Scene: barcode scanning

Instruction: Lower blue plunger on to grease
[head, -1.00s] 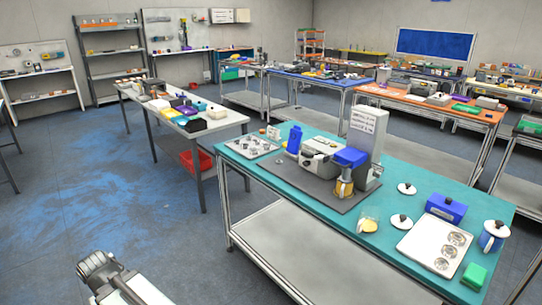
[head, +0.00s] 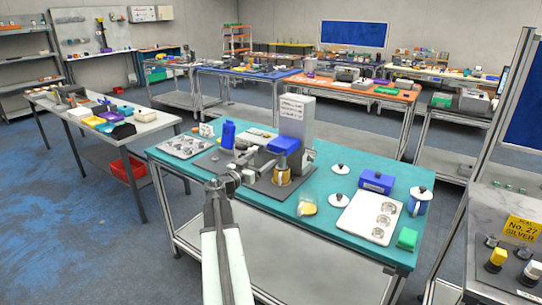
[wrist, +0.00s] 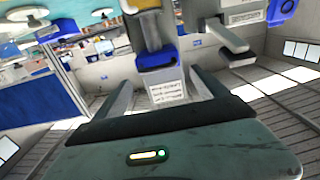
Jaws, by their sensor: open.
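The blue plunger (head: 286,145) is a blue block on the front of the grey upright machine on the teal table. An amber cup, seemingly the grease (head: 282,175), stands right below it; whether they touch is unclear. In the wrist view, which looks upside down, the blue plunger (wrist: 157,57) lies ahead, beyond and between the fingers. My gripper (head: 224,180) is at the table's front edge, left of the plunger and apart from it. In the wrist view my gripper (wrist: 163,90) has its fingers spread with nothing held.
The teal table (head: 240,200) also holds a blue bottle (head: 228,134), a metal tray (head: 366,218), a blue box (head: 377,182), a blue-and-white canister (head: 419,201) and a green block (head: 407,238). A bench (head: 500,225) stands at the right. Floor is free at left.

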